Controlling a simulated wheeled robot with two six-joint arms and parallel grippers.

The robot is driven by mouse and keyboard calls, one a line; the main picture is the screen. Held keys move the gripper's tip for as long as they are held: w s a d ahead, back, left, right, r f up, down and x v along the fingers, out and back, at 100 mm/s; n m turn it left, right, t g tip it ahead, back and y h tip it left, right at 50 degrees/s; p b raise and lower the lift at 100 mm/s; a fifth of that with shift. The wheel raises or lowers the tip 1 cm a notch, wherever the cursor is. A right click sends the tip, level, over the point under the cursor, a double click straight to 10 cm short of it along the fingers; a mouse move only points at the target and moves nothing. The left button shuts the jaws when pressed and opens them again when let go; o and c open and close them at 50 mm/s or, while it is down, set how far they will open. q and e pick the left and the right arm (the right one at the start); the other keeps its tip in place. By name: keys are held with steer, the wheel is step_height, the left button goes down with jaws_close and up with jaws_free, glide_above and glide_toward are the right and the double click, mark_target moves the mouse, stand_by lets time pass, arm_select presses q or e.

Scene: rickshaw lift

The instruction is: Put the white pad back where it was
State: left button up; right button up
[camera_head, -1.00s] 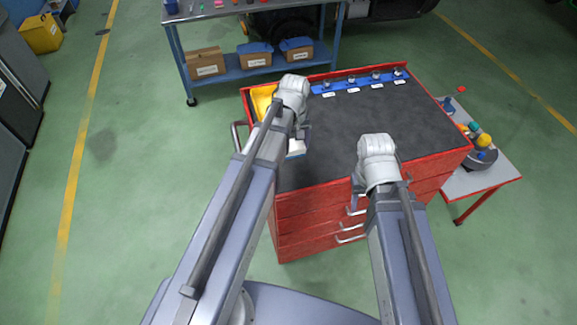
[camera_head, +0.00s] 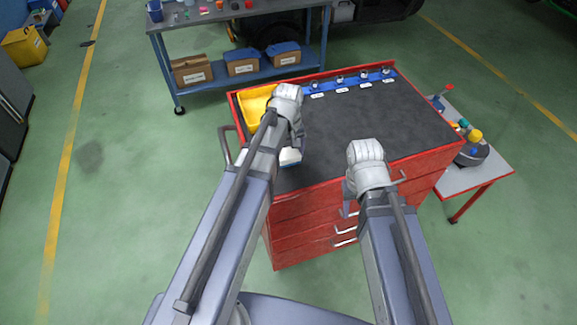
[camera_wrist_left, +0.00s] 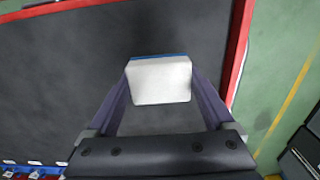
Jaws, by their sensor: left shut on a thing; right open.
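The white pad (camera_head: 290,157) has a blue layer along one edge and shows just below my left wrist, over the left front part of the black cabinet top (camera_head: 360,115). My left gripper (camera_head: 287,150) is shut on it. In the left wrist view the pad (camera_wrist_left: 159,82) sits between the two fingers, with the black top and its red rim behind it. I cannot tell whether the pad touches the top. My right gripper (camera_head: 350,198) is open at the cabinet's front edge; its fingers are mostly hidden by the wrist.
A yellow bin (camera_head: 254,103) lies at the cabinet's back left corner. A blue rack (camera_head: 350,80) with several labelled fittings runs along the back edge. The middle and right of the top are clear. A side table (camera_head: 490,172) with coloured items stands at right; a blue workbench (camera_head: 235,80) stands behind.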

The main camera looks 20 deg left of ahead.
mark_target(288, 161)
arm_select(q)
steer(key=shift+f+b, duration=1.8)
steer(key=shift+f, duration=0.1)
steer(key=shift+f, duration=0.15)
steer(key=o, duration=0.9)
step_height(288, 161, up, 13)
steer(key=p, duration=1.2)
steer(key=shift+f, duration=0.15)
steer(key=s+d+m, duration=0.3)
steer(key=s, duration=0.1)
steer(key=s+d+m, duration=0.4)
steer(key=s, duration=0.1)
steer(key=s+d+m+y, duration=0.1)
steer(key=s+d+m, duration=0.2)
steer(key=s, duration=0.2)
steer(key=shift+s+d+m, duration=0.15)
steer(key=shift+d+m, duration=0.1)
steer(key=shift+m, duration=0.05)
